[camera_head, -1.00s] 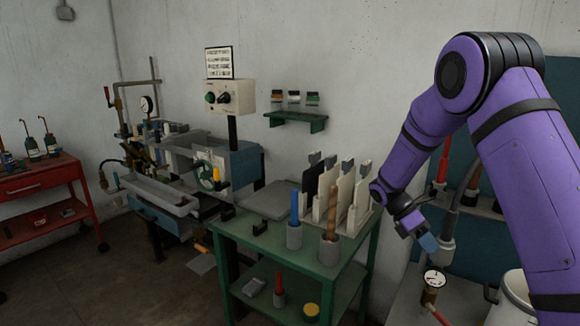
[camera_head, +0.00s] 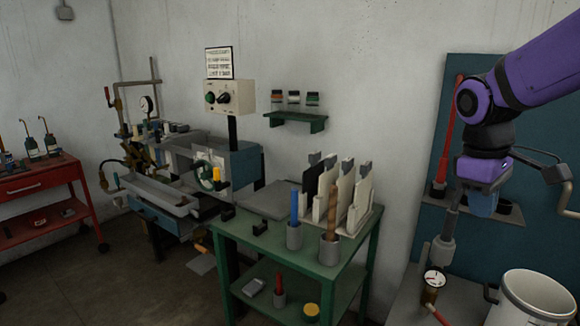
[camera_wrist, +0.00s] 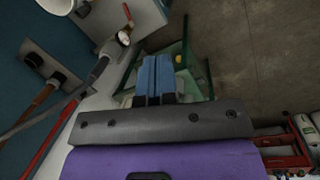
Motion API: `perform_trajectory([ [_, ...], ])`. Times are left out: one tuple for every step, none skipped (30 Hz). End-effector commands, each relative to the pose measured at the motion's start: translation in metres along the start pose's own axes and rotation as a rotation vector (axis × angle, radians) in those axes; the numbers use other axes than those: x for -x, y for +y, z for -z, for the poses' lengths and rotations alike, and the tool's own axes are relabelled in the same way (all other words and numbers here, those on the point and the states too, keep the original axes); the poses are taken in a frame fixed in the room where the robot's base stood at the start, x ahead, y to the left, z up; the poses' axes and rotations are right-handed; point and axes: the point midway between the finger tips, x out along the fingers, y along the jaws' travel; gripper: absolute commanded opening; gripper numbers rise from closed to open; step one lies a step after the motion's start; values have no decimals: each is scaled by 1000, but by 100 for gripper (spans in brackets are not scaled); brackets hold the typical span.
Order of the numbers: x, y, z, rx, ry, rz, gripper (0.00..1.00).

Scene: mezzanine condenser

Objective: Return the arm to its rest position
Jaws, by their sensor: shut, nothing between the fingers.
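My purple arm reaches in from the upper right in the head view. My gripper (camera_head: 482,205) points down at the right, in front of the blue wall panel. In the wrist view, its two blue fingers (camera_wrist: 155,78) lie side by side, shut with nothing between them. The gripper is above and to the right of the green table and touches nothing that I can see.
The green table (camera_head: 350,248) holds upright boards (camera_head: 358,200) and two cups with rods. A pressure gauge (camera_head: 434,280) and a white bucket (camera_head: 535,300) stand below the gripper. A red cart (camera_head: 45,180) is far left.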

Motion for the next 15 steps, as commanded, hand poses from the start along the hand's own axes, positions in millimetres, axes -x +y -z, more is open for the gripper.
perform_trajectory([
  [7,-7,-10,-41,39,-6,0],
  [10,-10,-15,-66,61,-8,0],
  [14,-16,-22,-101,89,-9,0],
  [17,-20,-27,-128,112,-10,0],
  [20,-23,-32,-153,134,-12,0],
  [23,-29,-39,-187,162,-11,0],
  [25,-33,-44,-214,185,-11,0],
  [26,-37,-48,-239,206,-11,0],
  [29,-42,-55,-273,236,-9,0],
  [30,-46,-60,-300,257,-7,0],
  [32,-50,-64,-325,279,-6,0],
  [34,-56,-70,-358,308,-4,0],
  [35,-60,-75,-384,330,-1,0],
  [36,-64,-79,-408,352,1,0],
  [36,-69,-85,-438,379,5,0],
])
